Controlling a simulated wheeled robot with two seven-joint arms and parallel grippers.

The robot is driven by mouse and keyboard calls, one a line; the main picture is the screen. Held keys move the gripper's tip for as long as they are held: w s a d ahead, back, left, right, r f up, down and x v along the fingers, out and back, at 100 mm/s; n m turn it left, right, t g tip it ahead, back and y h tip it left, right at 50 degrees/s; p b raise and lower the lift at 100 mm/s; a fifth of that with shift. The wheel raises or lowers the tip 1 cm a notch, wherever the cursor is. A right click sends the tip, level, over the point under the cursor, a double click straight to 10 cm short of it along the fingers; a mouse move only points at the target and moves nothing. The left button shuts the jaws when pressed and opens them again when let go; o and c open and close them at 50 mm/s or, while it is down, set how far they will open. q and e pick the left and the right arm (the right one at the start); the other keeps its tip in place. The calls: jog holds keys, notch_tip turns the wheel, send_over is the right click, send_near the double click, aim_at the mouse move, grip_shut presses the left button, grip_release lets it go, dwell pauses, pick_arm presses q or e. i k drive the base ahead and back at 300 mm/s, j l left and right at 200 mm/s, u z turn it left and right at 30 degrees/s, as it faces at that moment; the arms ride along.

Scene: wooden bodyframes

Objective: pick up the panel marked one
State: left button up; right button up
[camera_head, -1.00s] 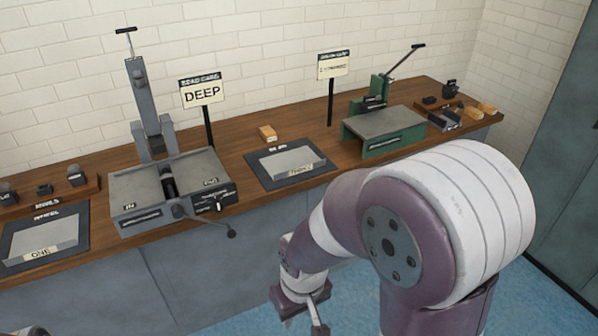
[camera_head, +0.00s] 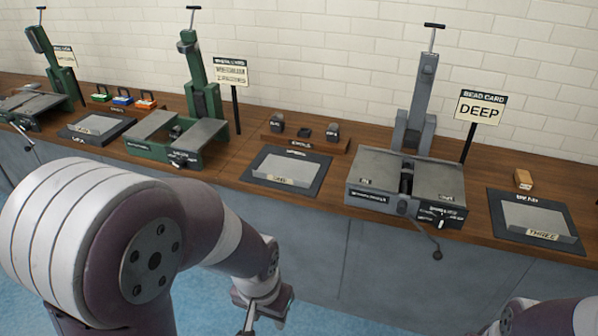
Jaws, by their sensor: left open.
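A flat grey panel (camera_head: 289,166) lies on a dark mat (camera_head: 258,181) left of the grey machine. Its small front label is too small to read clearly now; the earlier frame shows ONE on this panel. My left gripper (camera_head: 265,317) is open and empty at the bottom centre, in front of the bench and below this panel, apart from it. Part of my right arm shows at the bottom right corner; its gripper is out of the picture.
A grey machine (camera_head: 408,185) with an upright lever stands right of the mat, beside a DEEP sign (camera_head: 479,108). A panel marked THREE (camera_head: 538,219) lies farther right. A green machine (camera_head: 176,137) and another panel (camera_head: 98,124) stand left. A block rack (camera_head: 305,141) sits behind the mat.

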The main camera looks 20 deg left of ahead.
aim_at(282, 169)
jog(key=i+j+z, duration=0.3)
jog(key=i+j, duration=0.9)
